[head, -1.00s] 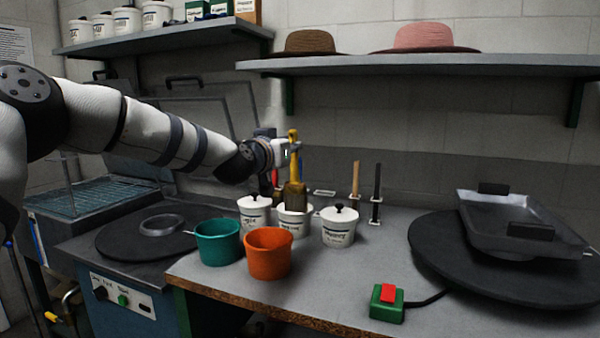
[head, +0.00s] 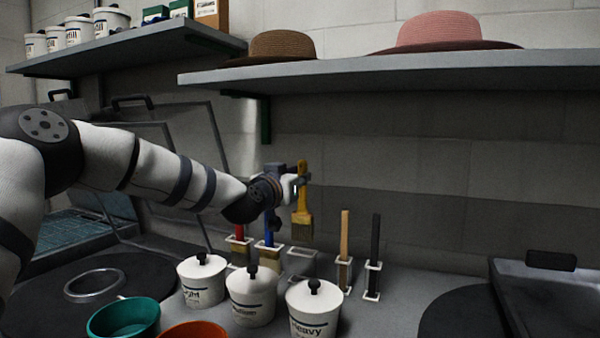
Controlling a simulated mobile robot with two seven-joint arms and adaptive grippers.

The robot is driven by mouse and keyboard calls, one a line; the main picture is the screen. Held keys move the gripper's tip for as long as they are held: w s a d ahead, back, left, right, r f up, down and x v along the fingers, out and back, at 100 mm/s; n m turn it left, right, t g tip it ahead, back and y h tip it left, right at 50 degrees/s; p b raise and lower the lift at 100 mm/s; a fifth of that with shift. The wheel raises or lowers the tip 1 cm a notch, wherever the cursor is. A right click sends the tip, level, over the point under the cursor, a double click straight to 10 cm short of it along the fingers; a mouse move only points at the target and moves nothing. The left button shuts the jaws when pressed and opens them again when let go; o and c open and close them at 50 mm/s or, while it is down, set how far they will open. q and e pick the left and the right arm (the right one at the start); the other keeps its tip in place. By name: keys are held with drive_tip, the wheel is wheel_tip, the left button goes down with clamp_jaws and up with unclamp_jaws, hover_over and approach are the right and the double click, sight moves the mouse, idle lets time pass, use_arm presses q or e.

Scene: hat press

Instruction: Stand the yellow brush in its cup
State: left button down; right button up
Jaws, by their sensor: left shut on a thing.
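The yellow brush (head: 303,201) hangs upright in my left gripper (head: 298,186), which is shut on its handle. Its brown bristles point down. Below the bristles is an empty white-rimmed cup (head: 301,263) in the row at the back of the bench, with a small gap seeming to remain between them. The exact depth is hard to tell. To the left of this cup stand a red-handled brush (head: 239,243) and a blue-handled brush (head: 269,236). To the right stand a wooden-handled brush (head: 344,245) and a black-handled brush (head: 375,248). My right gripper is not in view.
Three lidded white pots (head: 252,297) stand in front of the cups. A teal bowl (head: 124,318) and an orange bowl (head: 193,331) are nearer. A grey tray (head: 550,300) is at the right. A shelf with hats (head: 450,66) hangs above.

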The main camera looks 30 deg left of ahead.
sight(301, 219)
use_arm(q)
drive_tip(key=shift+w+f+b, duration=0.2)
drive_tip(key=shift+f+b, duration=0.6)
drive_tip(key=shift+f, duration=4.45)
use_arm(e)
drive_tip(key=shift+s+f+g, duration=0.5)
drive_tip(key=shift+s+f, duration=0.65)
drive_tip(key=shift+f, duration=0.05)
use_arm(q)
drive_tip(key=c, duration=1.4)
unclamp_jaws()
drive_tip(key=s, duration=1.2)
drive_tip(key=shift+d, duration=0.35)
